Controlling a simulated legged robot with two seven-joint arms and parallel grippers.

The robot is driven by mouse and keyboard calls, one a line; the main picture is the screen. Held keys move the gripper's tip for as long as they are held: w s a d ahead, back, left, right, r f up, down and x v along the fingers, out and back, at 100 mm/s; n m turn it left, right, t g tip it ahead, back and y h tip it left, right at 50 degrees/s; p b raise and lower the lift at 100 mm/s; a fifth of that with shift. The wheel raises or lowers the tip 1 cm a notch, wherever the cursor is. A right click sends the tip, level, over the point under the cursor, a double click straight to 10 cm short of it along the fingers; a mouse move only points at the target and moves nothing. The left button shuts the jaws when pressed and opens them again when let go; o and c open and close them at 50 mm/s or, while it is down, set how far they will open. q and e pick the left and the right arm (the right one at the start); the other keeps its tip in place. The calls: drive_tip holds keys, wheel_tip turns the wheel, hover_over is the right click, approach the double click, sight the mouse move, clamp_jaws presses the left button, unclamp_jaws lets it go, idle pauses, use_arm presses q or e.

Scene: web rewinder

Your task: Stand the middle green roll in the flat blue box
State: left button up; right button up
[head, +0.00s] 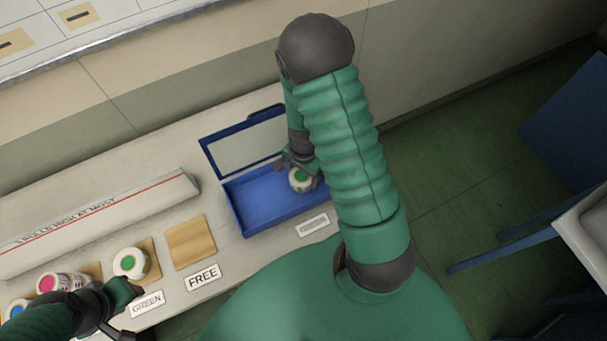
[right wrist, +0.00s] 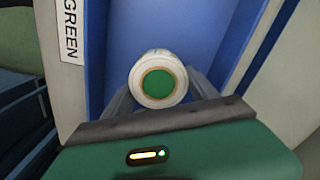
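A white roll with a green core (head: 302,179) is at the right end of the flat blue box (head: 262,205), its green end facing up. My right gripper (head: 298,167) reaches down into the box around it. In the right wrist view the roll (right wrist: 158,80) sits between the two fingers, which meet its sides; whether its base touches the box floor is hidden. Another green-cored roll (head: 129,263) stands on a wooden pad behind the GREEN label. My left gripper (head: 126,309) is low at the left, in front of that roll, fingers apart and empty.
The box's lid (head: 245,145) stands open at the back. A bare wooden pad (head: 190,243) lies behind the FREE label (head: 202,277). Pink rolls (head: 47,283) and a blue-cored roll (head: 16,309) are at far left. A long white bar (head: 100,222) lies behind them.

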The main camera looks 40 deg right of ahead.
sight(301, 174)
drive_tip(key=shift+o, duration=1.2)
drive_tip(key=shift+a, duration=0.35)
drive_tip(key=shift+o, duration=0.8)
drive_tip(key=shift+w+a+r, duration=0.1)
drive_tip(key=shift+a+r, duration=0.2)
drive_tip(key=shift+a, duration=0.45)
drive_tip(key=shift+d+r, duration=0.25)
drive_tip(key=r, duration=0.2)
drive_tip(key=d+r+p, duration=0.1)
drive_tip(key=r, duration=0.2)
drive_tip(key=shift+d+r, duration=0.1)
drive_tip(key=shift+r, duration=0.1)
use_arm(q)
drive_tip(key=shift+s+a+r+p, duration=0.1)
drive_tip(key=shift+a+r+p, duration=0.65)
drive_tip(key=shift+r, duration=0.35)
use_arm(e)
drive_tip(key=s+a+r+n+t, duration=0.1)
drive_tip(key=a+r+n+t, duration=0.1)
drive_tip(key=a+r+n, duration=1)
drive_tip(key=a+n, duration=0.1)
drive_tip(key=n, duration=0.3)
drive_tip(key=shift+s+r+t, duration=0.15)
drive_tip(key=shift+s+t, duration=0.05)
drive_tip(key=shift+t, duration=0.1)
